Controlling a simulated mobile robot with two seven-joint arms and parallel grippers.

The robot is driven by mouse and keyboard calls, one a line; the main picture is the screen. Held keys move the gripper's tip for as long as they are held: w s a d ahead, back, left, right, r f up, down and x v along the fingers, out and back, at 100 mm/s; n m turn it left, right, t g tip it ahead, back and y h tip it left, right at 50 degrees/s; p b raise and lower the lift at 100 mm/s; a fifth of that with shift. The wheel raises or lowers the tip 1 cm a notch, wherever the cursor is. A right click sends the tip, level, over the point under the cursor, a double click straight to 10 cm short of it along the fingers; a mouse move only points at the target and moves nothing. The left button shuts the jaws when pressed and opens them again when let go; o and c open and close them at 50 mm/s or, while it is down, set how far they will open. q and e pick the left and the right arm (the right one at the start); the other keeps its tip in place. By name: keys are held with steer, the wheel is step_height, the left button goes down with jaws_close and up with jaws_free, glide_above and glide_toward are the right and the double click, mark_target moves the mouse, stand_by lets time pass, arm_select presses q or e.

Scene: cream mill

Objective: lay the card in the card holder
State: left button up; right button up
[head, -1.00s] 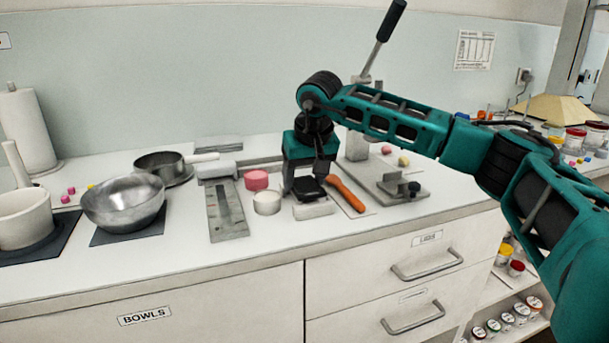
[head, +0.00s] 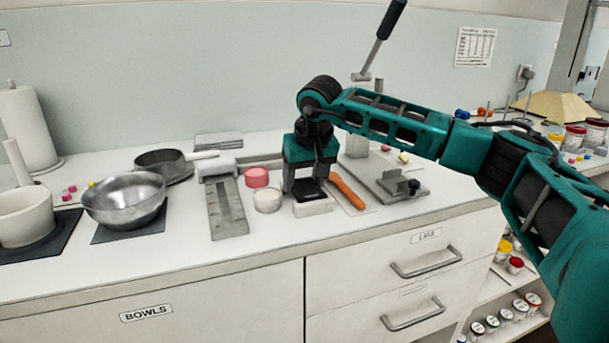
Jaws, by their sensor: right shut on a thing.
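My right gripper (head: 309,184) points down over the counter, shut on a small dark card (head: 309,193). The gripper's fingers hide part of the card. A low white block (head: 314,208), which looks like the card holder, sits directly below and in front of it. The card appears at or just above the block's top; I cannot tell whether they touch. My left gripper is not in view.
A white jar (head: 267,201) and a pink tub (head: 256,178) stand close on the left. A grey press base (head: 390,183) is further right. The counter's front strip is clear.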

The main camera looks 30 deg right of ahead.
steer(key=o, duration=1.1)
steer(key=p+v, duration=0.2)
steer(key=v, duration=1.1)
steer(key=shift+s, duration=0.2)
